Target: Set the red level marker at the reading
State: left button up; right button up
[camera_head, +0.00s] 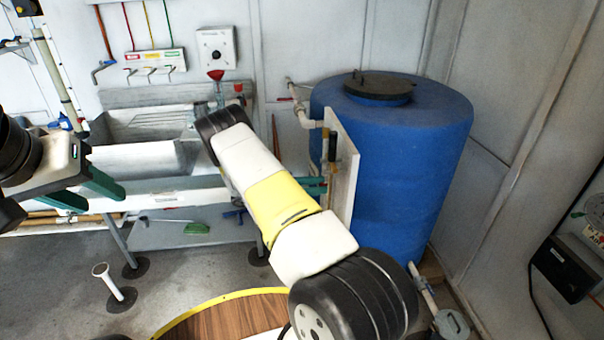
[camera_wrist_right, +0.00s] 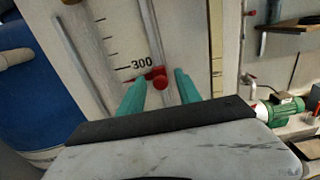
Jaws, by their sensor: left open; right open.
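The red level marker (camera_wrist_right: 158,77) shows in the right wrist view on a narrow vertical rail (camera_wrist_right: 152,32) on the pale scale board (camera_wrist_right: 115,22). It sits beside the printed 300, slightly below the number. My right gripper (camera_wrist_right: 161,84) is open, with one green finger on each side of the marker; I cannot tell whether they touch it. In the head view the right gripper (camera_head: 322,186) is at the board (camera_head: 343,175), largely hidden behind my arm, and the marker is hidden. My left gripper (camera_head: 104,197) is open and empty at the left, in front of the sink.
The board stands against the blue tank (camera_head: 410,150). A sink bench (camera_head: 150,130) runs along the back left. A white post (camera_head: 112,283) rises from the floor at the front left. A green pump (camera_wrist_right: 280,108) shows at the right of the wrist view.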

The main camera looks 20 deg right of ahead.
jog(key=shift+s+d, duration=0.2)
jog(key=shift+d, duration=0.45)
grip_shut()
dwell(1.0)
